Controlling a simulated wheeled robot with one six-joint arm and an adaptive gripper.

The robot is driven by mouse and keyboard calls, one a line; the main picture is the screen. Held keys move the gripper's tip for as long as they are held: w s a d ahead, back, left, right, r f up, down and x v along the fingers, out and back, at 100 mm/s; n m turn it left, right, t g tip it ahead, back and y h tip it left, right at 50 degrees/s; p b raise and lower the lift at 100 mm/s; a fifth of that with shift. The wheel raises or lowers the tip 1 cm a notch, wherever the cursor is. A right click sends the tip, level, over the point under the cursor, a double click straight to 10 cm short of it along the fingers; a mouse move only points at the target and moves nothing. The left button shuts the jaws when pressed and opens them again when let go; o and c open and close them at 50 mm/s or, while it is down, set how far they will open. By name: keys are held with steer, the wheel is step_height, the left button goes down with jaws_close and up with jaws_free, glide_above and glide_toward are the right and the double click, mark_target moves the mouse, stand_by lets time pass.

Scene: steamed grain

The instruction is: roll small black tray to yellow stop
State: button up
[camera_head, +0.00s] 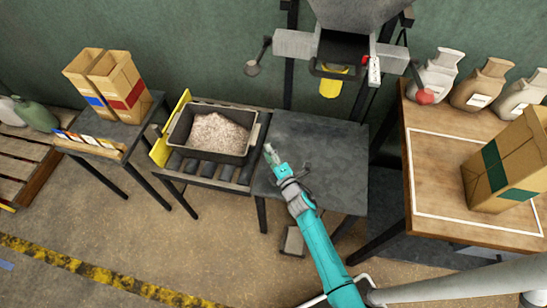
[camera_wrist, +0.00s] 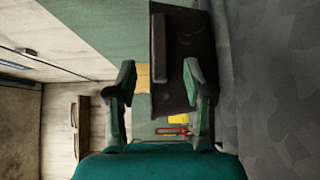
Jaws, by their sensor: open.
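The small black tray (camera_head: 238,158) holds a heap of pale grain (camera_head: 215,134) and sits on a short roller track (camera_head: 222,173). The yellow stop (camera_head: 160,151) is an upright plate at the track's left end. The tray's left wall is close beside it; I cannot tell whether they touch. My gripper (camera_head: 269,153) is just right of the tray, over the left part of the dark grey table, apart from the tray. In the wrist view my gripper (camera_wrist: 160,88) has its two fingers spread, with nothing held between them. I cannot clearly identify the tray there.
The dark grey table (camera_head: 320,150) adjoins the track and is clear. A hopper machine (camera_head: 360,15) with a yellow spout (camera_head: 331,86) stands behind it. A side table (camera_head: 110,140) with paper bags (camera_head: 122,88) is at left.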

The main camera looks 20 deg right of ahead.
mark_target(258, 137)
steer(key=w, duration=0.8)
steer(key=shift+w+a, duration=0.25)
steer(key=shift+a, duration=0.15)
steer(key=shift+f, duration=0.1)
jaws_close()
steer(key=shift+a, duration=0.15)
